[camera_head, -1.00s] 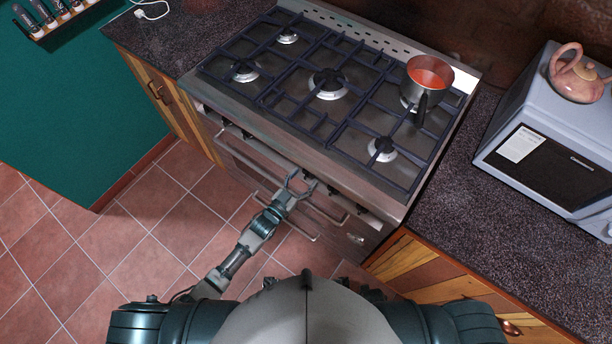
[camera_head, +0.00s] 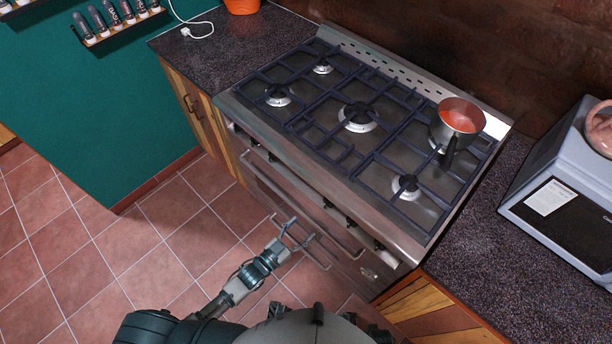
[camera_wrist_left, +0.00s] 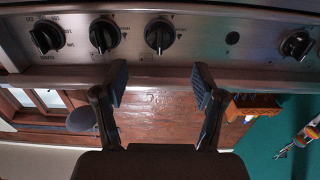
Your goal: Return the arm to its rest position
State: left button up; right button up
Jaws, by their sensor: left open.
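My left arm comes in from the lower left in the head view. Its gripper (camera_head: 299,229) is open and empty, in front of the stove (camera_head: 330,185) and near its oven handle (camera_head: 300,208). In the left wrist view the two fingers (camera_wrist_left: 160,88) stand wide apart with nothing between them. The stove's front panel with several black knobs (camera_wrist_left: 160,36) lies beyond them, and a horizontal bar (camera_wrist_left: 160,77) crosses behind the fingertips. Whether the fingers touch the bar cannot be told. My right gripper is not in view.
A metal pot (camera_head: 458,122) with red contents stands on the stove's right rear burner, its handle pointing forward. A grey microwave (camera_head: 570,200) stands on the right counter (camera_head: 490,250). A teal wall (camera_head: 100,120) is at left. The tiled floor (camera_head: 150,240) is clear.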

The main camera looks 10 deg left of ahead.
pick_arm(q)
jog(key=s+a+f+n+g+y, duration=0.1)
jog(key=s+a+f+g+y, duration=0.15)
jog(key=f, duration=0.55)
jog(key=s+a+f+n+g+y, duration=0.1)
jog(key=s+a+f+g+y, duration=0.2)
jog(key=f, duration=0.5)
jog(key=s+a+f+n+g+y, duration=0.15)
jog(key=a+f, duration=0.25)
jog(key=f, duration=0.4)
jog(key=s+a+f+n+g+y, duration=0.1)
jog(key=s+a+f+g, duration=0.1)
jog(key=s+f, duration=0.4)
jog(key=s+a+f+g+y, duration=0.2)
jog(key=s+f, duration=0.3)
jog(key=s, duration=0.7)
jog(key=shift+s+a+f+n+g, duration=0.2)
jog(key=shift+a+f+n+g, duration=0.25)
jog(key=shift+g, duration=0.45)
jog(key=shift+r, duration=0.1)
